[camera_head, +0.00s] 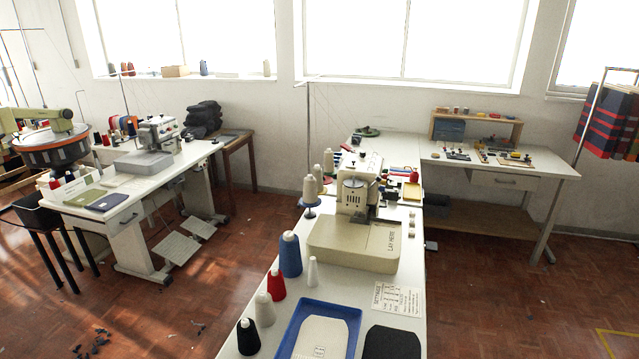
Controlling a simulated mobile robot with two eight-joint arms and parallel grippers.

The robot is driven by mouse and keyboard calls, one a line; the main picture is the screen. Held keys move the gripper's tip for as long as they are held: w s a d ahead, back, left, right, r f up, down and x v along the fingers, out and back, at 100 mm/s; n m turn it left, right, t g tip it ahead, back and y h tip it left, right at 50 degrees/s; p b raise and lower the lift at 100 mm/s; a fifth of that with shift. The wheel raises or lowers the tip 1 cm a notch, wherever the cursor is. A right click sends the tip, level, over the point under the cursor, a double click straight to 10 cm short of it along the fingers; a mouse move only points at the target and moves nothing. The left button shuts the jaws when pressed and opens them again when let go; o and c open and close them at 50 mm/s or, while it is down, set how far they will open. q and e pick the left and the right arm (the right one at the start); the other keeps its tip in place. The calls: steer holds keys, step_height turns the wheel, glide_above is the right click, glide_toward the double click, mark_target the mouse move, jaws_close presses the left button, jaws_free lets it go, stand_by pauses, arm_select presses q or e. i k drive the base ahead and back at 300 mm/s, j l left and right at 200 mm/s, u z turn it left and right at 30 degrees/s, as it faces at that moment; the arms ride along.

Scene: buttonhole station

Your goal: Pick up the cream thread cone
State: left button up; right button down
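A cream thread cone (265,309) stands upright near the left edge of the white table (239,310). It is in a row between a red cone (276,283) behind it and a black cone (248,338) in front. A blue cone (290,256) stands at the far end of the row, and a smaller white cone (312,271) stands to the right of the row. Pale cones (309,191) also stand by the sewing machine. Neither of my grippers is in view.
A blue tray (290,331) holding a pale panel lies right of the cream cone, with a dark panel (392,343) beside it. The beige sewing machine (352,243) stands behind. A printed card (399,299) lies at right. Floor is open left of the table.

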mark_target(265, 314)
steer(key=k, duration=0.15)
steer(key=k+z, duration=0.35)
steer(key=k+l+z, duration=0.1)
steer(key=z, duration=0.65)
steer(key=j+z, duration=0.15)
steer(key=z, duration=0.6)
steer(key=j+z, duration=0.1)
steer(key=z, duration=0.3)
steer(key=k+j, duration=0.15)
steer(key=j, duration=0.25)
steer(key=k+j, duration=0.1)
steer(key=j, duration=0.25)
steer(key=k+j, duration=0.15)
steer(key=j, duration=0.25)
steer(key=k+j, duration=0.1)
steer(key=j, duration=0.25)
steer(key=k+j, duration=0.15)
steer(key=j, duration=0.25)
steer(key=k+j, duration=0.1)
steer(key=j, duration=0.25)
